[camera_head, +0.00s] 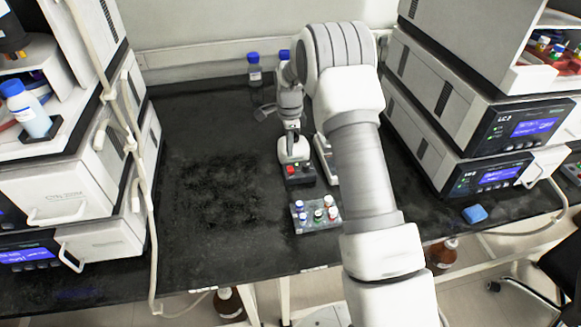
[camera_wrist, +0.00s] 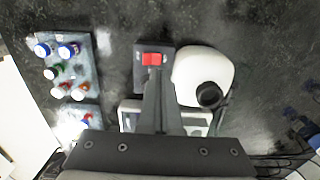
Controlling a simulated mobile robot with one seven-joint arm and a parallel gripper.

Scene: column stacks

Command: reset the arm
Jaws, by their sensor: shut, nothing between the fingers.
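My arm (camera_head: 362,170) reaches over the bench and bends at the back, with its wrist end hanging to the left above a small white device in the head view. My gripper (camera_wrist: 155,76) shows in the wrist view as narrow dark fingers, shut and empty. Its tips appear close to a dark block with a red part (camera_wrist: 152,58); whether they touch cannot be told. That block (camera_head: 300,174) also shows in the head view. The white rounded device (camera_wrist: 205,72) with a black knob is beside the fingers in the wrist view.
A rack (camera_head: 317,217) of vials with coloured caps stands in front of the block. Blue-capped bottles (camera_head: 255,72) stand at the back. Stacked instruments rise at left (camera_head: 95,185) and right (camera_head: 460,115). The left-middle bench (camera_head: 220,190) is clear. A blue item (camera_head: 474,213) lies at right.

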